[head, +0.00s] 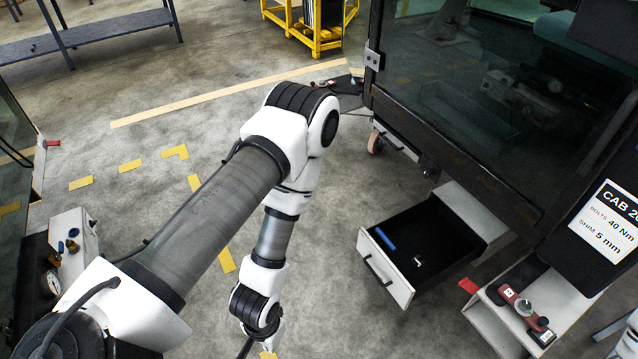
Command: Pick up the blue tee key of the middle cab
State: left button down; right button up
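A blue bar-shaped thing (384,239), which looks like the blue tee key, lies in the open drawer (386,272) under the glazed cab (480,100). It is near the drawer's left wall, on the dark floor of the drawer. A small silver piece (418,261) lies to its right, near the drawer front. My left arm reaches in from the left and bends down. My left gripper (259,346) is at the bottom edge, left of and below the drawer, partly cut off; whether it is open cannot be told. My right gripper is not in view.
A white trolley box (490,318) right of the drawer holds a red-handled tool (518,302). A sign (606,222) hangs on the cab. A white box with a gauge (70,245) stands at left. The concrete floor left of the drawer is clear.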

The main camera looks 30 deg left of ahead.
aim_at(387, 241)
jog(key=u, duration=0.4)
jog(key=z, duration=1.1)
jog(key=u, duration=1.1)
jog(key=i+j+u, duration=0.15)
jog(key=i+u, duration=0.2)
jog(key=i, duration=0.7)
